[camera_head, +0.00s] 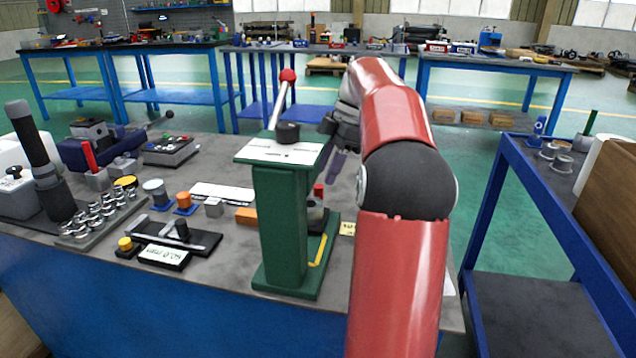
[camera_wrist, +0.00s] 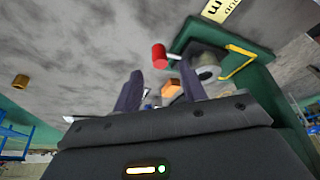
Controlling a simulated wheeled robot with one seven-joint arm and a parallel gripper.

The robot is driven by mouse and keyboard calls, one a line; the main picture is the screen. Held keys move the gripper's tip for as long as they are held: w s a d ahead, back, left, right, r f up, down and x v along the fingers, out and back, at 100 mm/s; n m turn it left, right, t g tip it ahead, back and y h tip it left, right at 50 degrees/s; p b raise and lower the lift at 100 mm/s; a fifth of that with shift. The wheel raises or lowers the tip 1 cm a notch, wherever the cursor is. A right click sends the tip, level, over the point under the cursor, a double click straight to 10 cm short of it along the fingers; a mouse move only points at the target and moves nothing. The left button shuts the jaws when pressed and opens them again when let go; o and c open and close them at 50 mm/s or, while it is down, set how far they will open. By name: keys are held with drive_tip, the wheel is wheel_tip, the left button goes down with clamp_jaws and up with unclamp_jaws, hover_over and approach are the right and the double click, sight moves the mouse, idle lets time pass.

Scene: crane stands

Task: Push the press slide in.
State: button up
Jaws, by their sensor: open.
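The green press (camera_head: 280,215) stands on the grey workbench, with a lever ending in a red ball (camera_head: 288,75) on top. Low on its far right side a red knob (camera_head: 318,189) shows; I take it as the handle of the press slide. In the wrist view the red knob (camera_wrist: 159,56) sits on a short thin rod beside a grey cylinder (camera_wrist: 206,66) over the green base (camera_wrist: 250,78). My gripper (camera_head: 337,163) is open and empty, pointing down behind the press. In the wrist view its fingertips (camera_wrist: 160,74) point toward the knob, apparently apart from it. The slide itself is mostly hidden.
The press column and lever stand close to my gripper. A yellow label (camera_head: 348,229) lies right of the press base. Left of it are a metal stud rack (camera_head: 100,217), a black fixture (camera_head: 175,237) and an orange block (camera_head: 247,215). A blue-framed cart (camera_head: 540,185) stands right.

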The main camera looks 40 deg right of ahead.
sight(320, 186)
drive_tip(key=shift+x, duration=2)
clamp_jaws()
drive_tip(key=shift+b, duration=0.3)
